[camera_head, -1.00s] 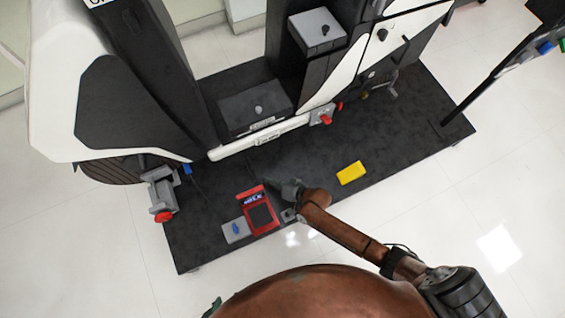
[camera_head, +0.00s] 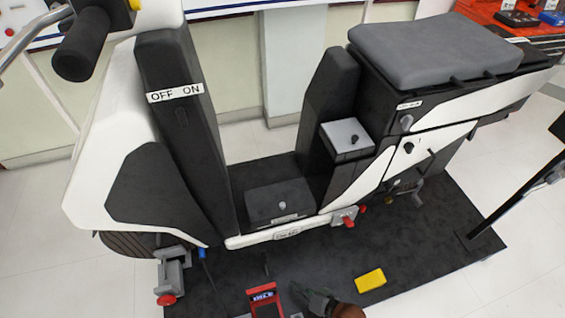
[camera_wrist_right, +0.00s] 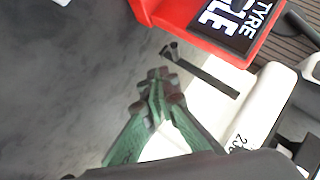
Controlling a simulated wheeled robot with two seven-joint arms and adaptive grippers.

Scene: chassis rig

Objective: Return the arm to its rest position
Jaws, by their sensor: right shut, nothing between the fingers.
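My right gripper (camera_head: 308,293) is at the bottom edge of the head view, with my brown arm behind it cut off by the frame. Its green-grey fingers are closed together and empty; they also show in the right wrist view (camera_wrist_right: 158,82). The gripper is just right of a red device (camera_head: 263,296) with a small display, apart from it in the picture. In the right wrist view a red body (camera_wrist_right: 190,15) with a dark label reading partly "TYRE" lies beyond the fingertips. My left gripper is in neither view.
A black-and-white scooter (camera_head: 160,140) stands on a dark platform (camera_head: 430,240). A yellow block (camera_head: 370,280) lies right of my gripper. Red-knobbed clamps (camera_head: 168,299) sit by the front wheel. A dark pole (camera_head: 510,205) slants at the right. Red shelving (camera_head: 500,25) stands behind.

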